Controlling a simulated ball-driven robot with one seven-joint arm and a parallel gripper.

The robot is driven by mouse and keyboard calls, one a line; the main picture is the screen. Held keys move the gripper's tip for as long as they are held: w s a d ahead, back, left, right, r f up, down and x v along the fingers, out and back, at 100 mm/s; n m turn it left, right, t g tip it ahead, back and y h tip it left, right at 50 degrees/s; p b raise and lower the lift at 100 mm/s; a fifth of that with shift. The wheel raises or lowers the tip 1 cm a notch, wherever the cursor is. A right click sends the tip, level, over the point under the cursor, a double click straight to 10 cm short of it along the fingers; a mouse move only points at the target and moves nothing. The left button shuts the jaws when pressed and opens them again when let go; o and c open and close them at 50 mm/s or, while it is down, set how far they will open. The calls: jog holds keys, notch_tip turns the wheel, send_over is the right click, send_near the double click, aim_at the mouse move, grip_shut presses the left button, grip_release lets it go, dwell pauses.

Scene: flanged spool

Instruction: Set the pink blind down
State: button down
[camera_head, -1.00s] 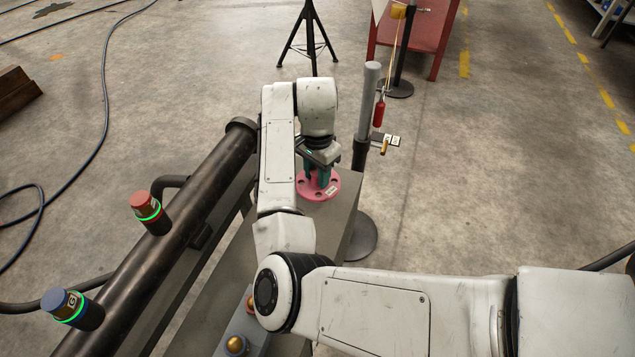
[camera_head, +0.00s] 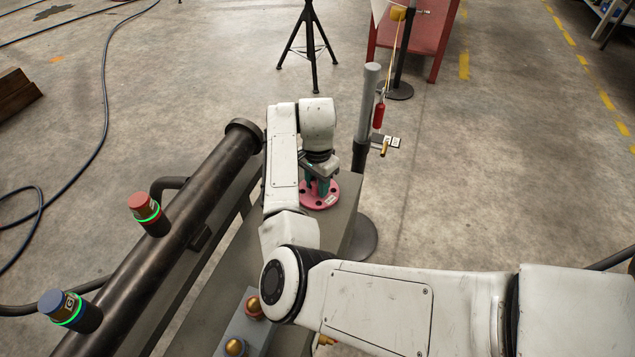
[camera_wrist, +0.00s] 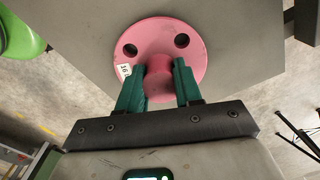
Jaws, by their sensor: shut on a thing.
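The pink blind (camera_head: 326,202) is a round pink disc with bolt holes, a white label and a raised knob in its middle. It shows at the far end of the grey bench top (camera_head: 338,228). In the wrist view the blind (camera_wrist: 163,32) fills the upper middle, and its label faces me. My gripper (camera_head: 318,187) has its green fingers on either side of the knob and is shut on it. The fingers also show in the wrist view (camera_wrist: 158,84). I cannot tell whether the disc touches the bench top or hangs just above it. My wrist hides its far part in the head view.
A dark pipe spool (camera_head: 165,245) runs along the left of the bench. A red-capped plug (camera_head: 149,212) and a blue-capped plug (camera_head: 68,310) stick out from it. A grey post (camera_head: 364,125) stands close right of the blind. A grey block with brass domes (camera_head: 236,346) lies nearer me.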

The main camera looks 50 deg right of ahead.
jog(key=c, duration=0.8)
grip_release()
jog(key=shift+o, duration=0.2)
notch_tip(320, 180, up, 12)
jog(key=s+d+f+n+h, duration=0.35)
jog(key=s+f+n, duration=0.35)
jog(key=s, duration=0.3)
jog(key=s+a+f+n+y, duration=0.1)
jog(key=s+a+f+n, duration=0.1)
jog(key=s+a, duration=0.3)
jog(key=s+a+f+n+y, duration=0.1)
jog(key=s+a+f+n, duration=0.2)
jog(key=s+a+n, duration=0.2)
jog(key=s+a+f+n+t+y, duration=0.1)
jog(key=s+a+f+n, duration=0.2)
jog(key=s+a, duration=0.3)
jog(key=a+n, duration=0.1)
jog(key=a, duration=0.1)
jog(key=shift+s+a+f+p, duration=0.2)
jog(key=shift+a+p, duration=0.1)
jog(key=shift+p, duration=0.1)
